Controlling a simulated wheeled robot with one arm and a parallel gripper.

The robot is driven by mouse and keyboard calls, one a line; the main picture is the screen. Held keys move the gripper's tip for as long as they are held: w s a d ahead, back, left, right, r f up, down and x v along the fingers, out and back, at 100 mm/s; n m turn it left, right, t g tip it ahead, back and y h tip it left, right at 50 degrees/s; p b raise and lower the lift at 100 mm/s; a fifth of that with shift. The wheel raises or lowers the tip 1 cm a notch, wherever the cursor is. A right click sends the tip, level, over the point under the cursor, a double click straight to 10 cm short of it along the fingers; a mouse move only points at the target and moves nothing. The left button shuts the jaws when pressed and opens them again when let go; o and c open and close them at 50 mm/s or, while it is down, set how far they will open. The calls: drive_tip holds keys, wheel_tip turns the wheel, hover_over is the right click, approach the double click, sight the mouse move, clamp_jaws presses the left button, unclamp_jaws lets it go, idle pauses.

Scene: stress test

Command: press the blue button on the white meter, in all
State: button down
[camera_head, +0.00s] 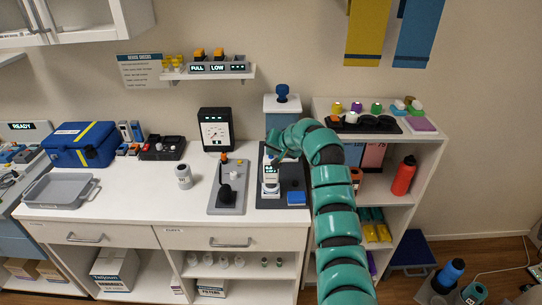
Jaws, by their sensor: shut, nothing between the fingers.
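The white meter (270,188) stands upright on a dark mat (292,179) on the right part of the white counter. It has a small lit display near its top. My gripper (269,157) is shut and empty, pointing down at the top of the meter. I cannot tell whether its tips touch the meter. The blue button is too small or hidden behind the gripper to make out.
A blue block (296,198) lies on the mat, right of the meter. A grey plate with a black lever (225,193) is to its left. Behind stand a black dial gauge (216,130) and a pale box with a blue knob (282,92). An open shelf (425,150) is at right.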

drive_tip(key=shift+r, duration=0.65)
drive_tip(key=shift+r, duration=2.55)
